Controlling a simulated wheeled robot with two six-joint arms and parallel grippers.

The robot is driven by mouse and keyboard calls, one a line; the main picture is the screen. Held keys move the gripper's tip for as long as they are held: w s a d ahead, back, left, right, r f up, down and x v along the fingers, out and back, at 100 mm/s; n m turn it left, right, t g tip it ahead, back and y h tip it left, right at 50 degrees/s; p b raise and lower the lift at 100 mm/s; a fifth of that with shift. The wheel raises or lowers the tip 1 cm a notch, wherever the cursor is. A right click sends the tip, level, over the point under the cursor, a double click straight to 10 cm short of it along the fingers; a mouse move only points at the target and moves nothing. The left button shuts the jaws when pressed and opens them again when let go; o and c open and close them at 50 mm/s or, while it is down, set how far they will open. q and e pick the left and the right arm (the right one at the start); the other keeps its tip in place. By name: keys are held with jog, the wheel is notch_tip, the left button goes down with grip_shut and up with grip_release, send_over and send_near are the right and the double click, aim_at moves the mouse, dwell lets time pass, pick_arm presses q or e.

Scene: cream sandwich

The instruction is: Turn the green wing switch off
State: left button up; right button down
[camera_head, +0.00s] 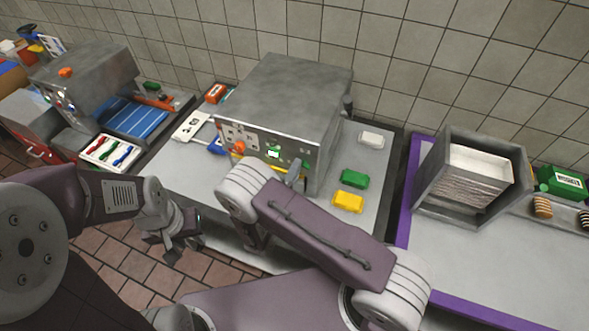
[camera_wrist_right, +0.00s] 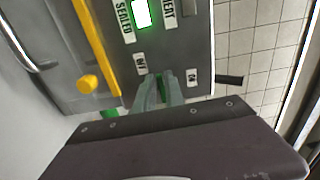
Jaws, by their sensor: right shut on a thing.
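The green wing switch (camera_wrist_right: 162,84) is on the grey machine's front panel in the right wrist view. It sits between an OFF label (camera_wrist_right: 140,63) and an ON label (camera_wrist_right: 192,77). My right gripper (camera_wrist_right: 158,90) is shut on the switch, and its fingers cover much of it.
A yellow lever (camera_wrist_right: 95,50) and a lit display (camera_wrist_right: 141,14) are beside the switch. Green (camera_head: 355,178) and yellow (camera_head: 349,201) blocks lie right of the machine. A grey box (camera_head: 436,172) stands on the purple-edged table. A blue-topped tray (camera_head: 135,117) is at the left.

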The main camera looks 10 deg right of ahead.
jog(key=c, duration=1.5)
grip_release()
jog(key=shift+d, duration=0.2)
jog(key=shift+c, duration=0.2)
jog(key=shift+d, duration=0.15)
jog(key=b+v, duration=0.2)
jog(key=v, duration=0.7)
